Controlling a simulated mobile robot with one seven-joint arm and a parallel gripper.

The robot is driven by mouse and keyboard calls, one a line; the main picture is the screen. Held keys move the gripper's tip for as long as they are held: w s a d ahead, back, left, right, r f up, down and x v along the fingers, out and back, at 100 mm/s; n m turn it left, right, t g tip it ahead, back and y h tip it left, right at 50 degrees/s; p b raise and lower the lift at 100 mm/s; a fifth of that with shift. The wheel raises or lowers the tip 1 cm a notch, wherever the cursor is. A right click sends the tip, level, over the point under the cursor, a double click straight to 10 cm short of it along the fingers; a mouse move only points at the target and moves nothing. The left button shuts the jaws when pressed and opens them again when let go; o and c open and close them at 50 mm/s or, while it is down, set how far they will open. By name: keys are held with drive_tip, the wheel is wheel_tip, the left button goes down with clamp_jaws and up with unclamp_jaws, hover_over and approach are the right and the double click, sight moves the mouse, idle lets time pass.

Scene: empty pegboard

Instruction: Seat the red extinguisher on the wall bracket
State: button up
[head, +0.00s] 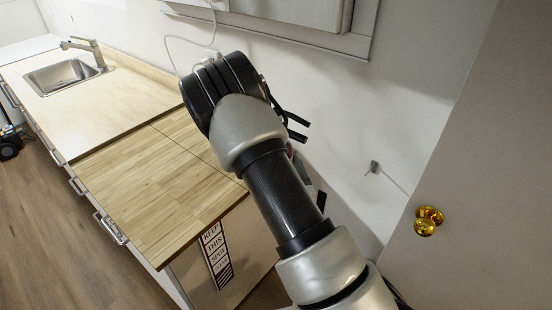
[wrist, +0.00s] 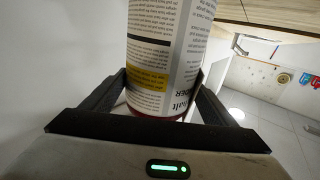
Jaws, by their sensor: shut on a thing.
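The red extinguisher (wrist: 165,60) fills the middle of the wrist view. It shows a printed white and yellow label and a thin red edge at its lower end. My gripper (wrist: 162,88) has one dark finger on each side of it and is shut on it. In the head view my arm hides nearly all of the extinguisher. A small grey fitting (head: 374,167) sits on the white wall right of my arm; I cannot tell whether it is the wall bracket.
A wooden counter (head: 135,185) with a sink (head: 65,75) runs along the left. A door with a brass knob (head: 427,220) stands at the right. A panel (head: 290,20) hangs on the wall above my arm, with a white cable (head: 172,50) beside it.

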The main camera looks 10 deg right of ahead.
drive_tip(key=shift+h, duration=0.3)
drive_tip(key=d+f+b, duration=0.1)
drive_tip(key=f+b, duration=0.2)
drive_tip(key=f, duration=0.3)
drive_tip(key=d+f+b, duration=0.1)
drive_tip(key=f+b, duration=0.2)
drive_tip(key=f, duration=0.3)
drive_tip(key=d+f+b, duration=0.1)
drive_tip(key=f+b, duration=0.2)
drive_tip(key=f, duration=0.2)
drive_tip(key=shift+s+d+f+b, duration=0.35)
drive_tip(key=shift+s+f, duration=0.05)
drive_tip(key=s+d+f+b, duration=0.2)
drive_tip(key=f+b, duration=0.3)
drive_tip(key=f, duration=0.4)
drive_tip(key=s+d+f+y+b, duration=0.1)
drive_tip(key=f+b, duration=0.4)
drive_tip(key=f, duration=0.5)
drive_tip(key=shift+s+d, duration=0.55)
drive_tip(key=shift+d, duration=0.45)
drive_tip(key=shift+r, duration=0.15)
